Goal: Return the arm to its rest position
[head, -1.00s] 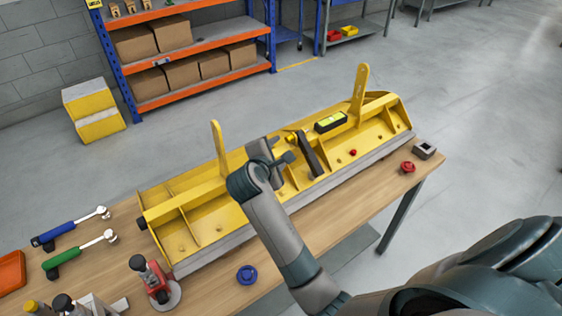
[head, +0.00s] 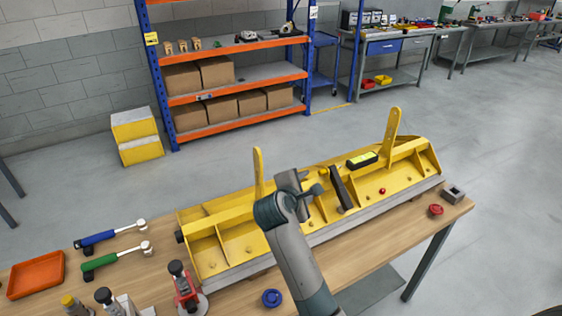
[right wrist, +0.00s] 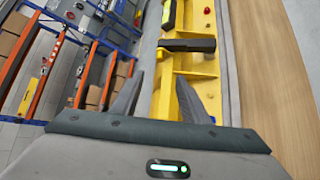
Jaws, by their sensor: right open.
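My right arm reaches up from the bottom of the head view. Its gripper (head: 308,186) is over the middle of the long yellow track carrier (head: 213,251) on the bench. In the right wrist view the two dark fingers stand apart, so the gripper (right wrist: 161,80) is open. Part of the yellow carrier (right wrist: 199,65) shows between and beyond them; I cannot tell whether they touch it. A black bar (right wrist: 188,45) lies across the carrier ahead of the fingertips; it also shows in the head view (head: 341,188). My left gripper is not in view.
A yellow level (head: 362,160) lies on the carrier. Shelving (head: 235,78) stands behind open floor.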

